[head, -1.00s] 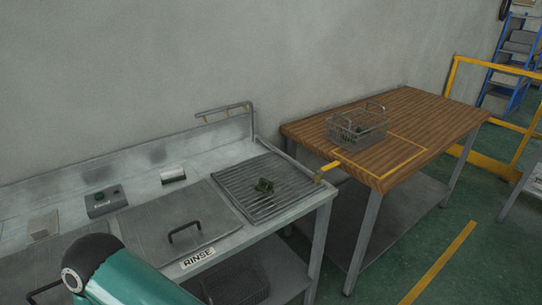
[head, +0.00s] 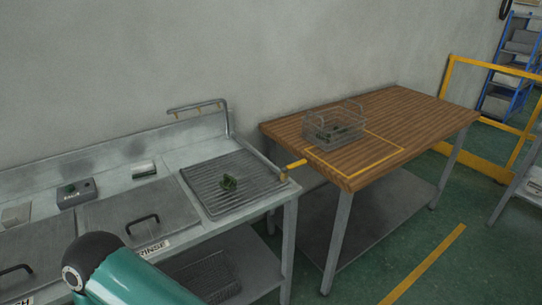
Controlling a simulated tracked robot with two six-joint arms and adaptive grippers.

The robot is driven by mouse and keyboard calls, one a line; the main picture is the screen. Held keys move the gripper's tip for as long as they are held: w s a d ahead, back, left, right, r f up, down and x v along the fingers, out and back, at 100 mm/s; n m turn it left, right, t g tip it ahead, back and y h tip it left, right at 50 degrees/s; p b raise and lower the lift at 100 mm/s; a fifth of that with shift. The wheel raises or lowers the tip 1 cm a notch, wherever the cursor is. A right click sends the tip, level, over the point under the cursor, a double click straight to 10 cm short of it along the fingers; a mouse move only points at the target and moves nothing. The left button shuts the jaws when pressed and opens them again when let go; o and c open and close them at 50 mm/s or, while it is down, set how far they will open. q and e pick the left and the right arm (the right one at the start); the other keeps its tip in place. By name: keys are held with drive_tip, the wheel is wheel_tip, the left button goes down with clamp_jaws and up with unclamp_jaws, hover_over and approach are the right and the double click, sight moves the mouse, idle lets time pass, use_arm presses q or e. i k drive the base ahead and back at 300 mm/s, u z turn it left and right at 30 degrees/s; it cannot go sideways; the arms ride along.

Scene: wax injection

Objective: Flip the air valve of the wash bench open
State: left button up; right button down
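The wash bench (head: 205,218) is a grey metal bench on the left. Its air valve is most likely the small brass fitting with a yellow lever (head: 294,165) at the bench's right edge. The lever sticks out to the right, away from the bench, toward the wooden table. A bent pipe with small brass nozzles (head: 200,107) rises behind the slatted drain area. One of my arms, teal with a black joint, shows at the lower left. Neither gripper is in view.
A dark green piece (head: 229,183) lies on the slatted grate (head: 212,200). Lidded basins, one marked RINSE, lie left of it. A wooden table (head: 425,112) stands to the right, holding a wire basket (head: 334,140) by a yellow outline. Green floor is free in front of the table.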

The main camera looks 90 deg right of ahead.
sight(300, 163)
drive_tip(key=z, duration=0.1)
drive_tip(key=k, duration=0.8)
drive_tip(key=u, duration=0.9)
drive_tip(key=i, duration=0.1)
drive_tip(key=z, duration=2.7)
drive_tip(key=i, duration=1)
drive_tip(key=u, duration=0.15)
drive_tip(key=k, duration=0.95)
drive_tip(key=z, duration=0.15)
